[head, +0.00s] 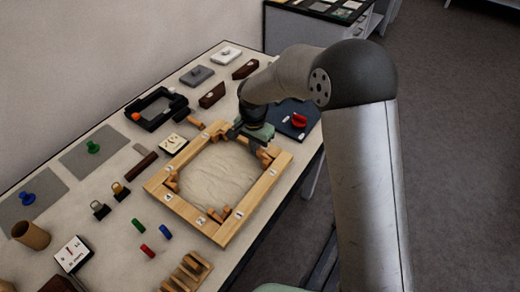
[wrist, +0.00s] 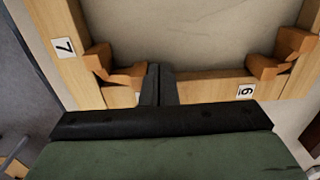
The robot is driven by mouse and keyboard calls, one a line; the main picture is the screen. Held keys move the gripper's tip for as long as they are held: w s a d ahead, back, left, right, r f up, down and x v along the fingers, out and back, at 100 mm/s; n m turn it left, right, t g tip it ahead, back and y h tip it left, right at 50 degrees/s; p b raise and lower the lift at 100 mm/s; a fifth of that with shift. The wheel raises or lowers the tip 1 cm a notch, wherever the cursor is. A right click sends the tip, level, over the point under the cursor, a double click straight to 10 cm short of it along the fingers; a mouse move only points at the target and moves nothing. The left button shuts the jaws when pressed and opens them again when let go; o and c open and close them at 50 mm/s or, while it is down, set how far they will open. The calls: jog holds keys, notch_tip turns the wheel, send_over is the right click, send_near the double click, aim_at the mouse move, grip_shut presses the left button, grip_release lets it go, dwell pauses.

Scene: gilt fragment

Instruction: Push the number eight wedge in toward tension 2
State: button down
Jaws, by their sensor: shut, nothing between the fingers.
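The wooden stretcher frame (head: 262,187) lies on the table around a pale canvas (head: 218,174), with orange-brown wedges in its corners. In the wrist view, two wedges sit in the corner near the label 7 (wrist: 64,47): one beside that rail (wrist: 98,58) and one along the near rail (wrist: 125,76). No label reading 8 is clear; a pale patch shows partly behind my gripper. My gripper (wrist: 159,82) is shut and empty, its fingertips just right of the near-rail wedge; contact cannot be told.
Another wedge (wrist: 285,55) sits at the right corner, near a label that seems to read 6 (wrist: 245,90). A blue-grey mat (head: 292,122) with a red object lies beyond the frame. A black tray (head: 158,106) and a small white gauge-like card (head: 173,143) lie left of it.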

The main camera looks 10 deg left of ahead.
jog(key=shift+s+d, duration=0.3)
jog(key=shift+d, duration=0.5)
dwell(0.4)
jog(key=shift+w+a+r+p, duration=0.15)
jog(key=shift+r+p, duration=0.25)
jog(key=shift+r, duration=0.45)
jog(key=shift+a+r+p, duration=0.2)
jog(key=shift+r+p, duration=0.25)
jog(key=shift+r, duration=0.4)
jog(key=shift+w+a+r+p, duration=0.15)
jog(key=shift+r+p, duration=0.25)
jog(key=shift+r, duration=0.45)
jog(key=shift+s, duration=0.1)
